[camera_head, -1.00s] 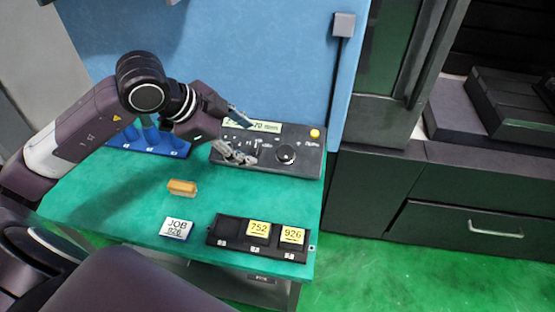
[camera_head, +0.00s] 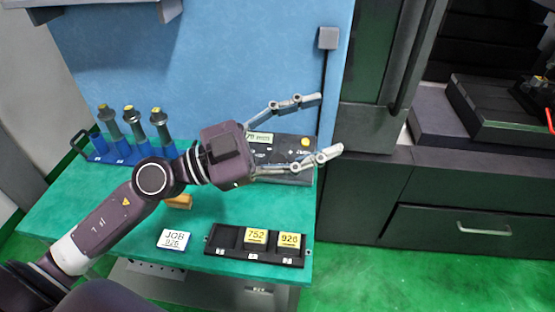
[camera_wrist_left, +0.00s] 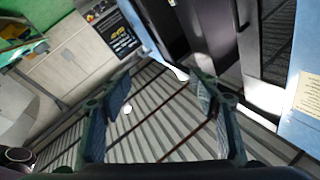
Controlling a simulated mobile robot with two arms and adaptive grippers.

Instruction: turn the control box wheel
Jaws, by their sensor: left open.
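The control box (camera_head: 309,177) stands at the back of the green table, against the blue panel, in the head view. Part of its display (camera_head: 259,138) and a yellow button (camera_head: 306,142) show. Its wheel is hidden behind my left gripper. My left gripper (camera_head: 330,124) is open and empty, its two fingers spread and pointing right across the front of the box in the picture. The left wrist view shows the open fingers (camera_wrist_left: 163,98) with nothing between them and no control box. My right gripper is not in view.
A blue rack (camera_head: 106,157) with several grey holders stands at the back left. A wooden-handled block (camera_head: 180,202) is partly behind my arm. Dark cabinets (camera_head: 446,190) stand right.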

